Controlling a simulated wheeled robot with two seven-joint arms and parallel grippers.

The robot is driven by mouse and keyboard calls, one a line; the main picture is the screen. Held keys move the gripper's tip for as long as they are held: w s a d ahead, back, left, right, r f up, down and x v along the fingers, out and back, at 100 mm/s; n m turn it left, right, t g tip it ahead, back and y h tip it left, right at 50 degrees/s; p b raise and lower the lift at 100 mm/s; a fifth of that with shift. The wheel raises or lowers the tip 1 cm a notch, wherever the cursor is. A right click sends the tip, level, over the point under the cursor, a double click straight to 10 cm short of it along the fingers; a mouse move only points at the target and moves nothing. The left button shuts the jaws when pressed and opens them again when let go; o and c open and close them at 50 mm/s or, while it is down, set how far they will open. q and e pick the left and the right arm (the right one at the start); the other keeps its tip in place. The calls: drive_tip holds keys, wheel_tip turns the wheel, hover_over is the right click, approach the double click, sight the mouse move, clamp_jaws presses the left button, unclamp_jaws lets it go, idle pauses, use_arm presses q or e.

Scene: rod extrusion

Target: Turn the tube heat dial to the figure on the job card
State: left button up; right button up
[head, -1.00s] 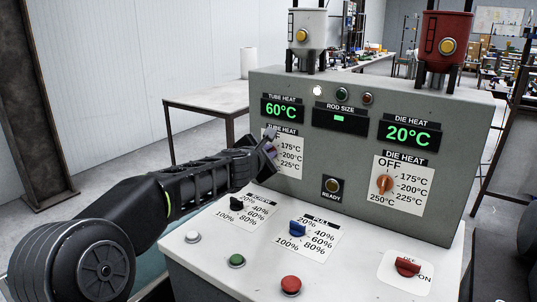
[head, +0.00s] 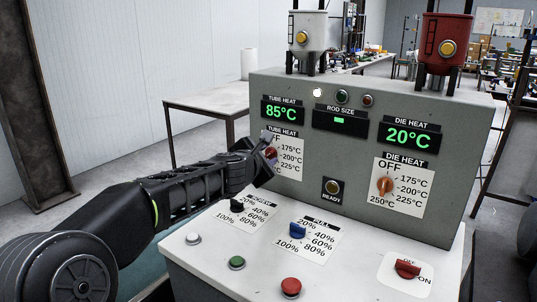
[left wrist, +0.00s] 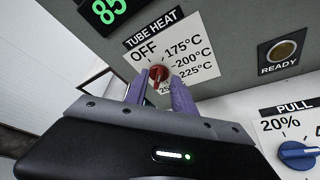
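The red tube heat dial (head: 271,153) sits on a white scale plate (head: 290,160) marked OFF, 175, 200 and 225°C. In the left wrist view the dial (left wrist: 158,74) shows between and just beyond my purple fingertips; its exact setting is hard to read. My left gripper (head: 268,158) is in front of the plate's left part. Its fingers (left wrist: 158,78) are apart, with a gap to each side of the dial. The tube heat display (head: 281,113) reads 85°C. I cannot make out a job card. My right gripper is out of view.
The orange die heat dial (head: 385,185) is to the right, under a display (head: 409,135) reading 20°C. Below my gripper, the sloping desk carries a black dial (head: 237,205), the blue pull dial (head: 298,230) and several buttons. A table (head: 205,100) stands behind left.

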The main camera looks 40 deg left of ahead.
use_arm(q)
drive_tip(key=p+v, duration=0.1)
drive_tip(key=v, duration=0.4)
drive_tip(key=shift+s, duration=0.15)
idle(0.3)
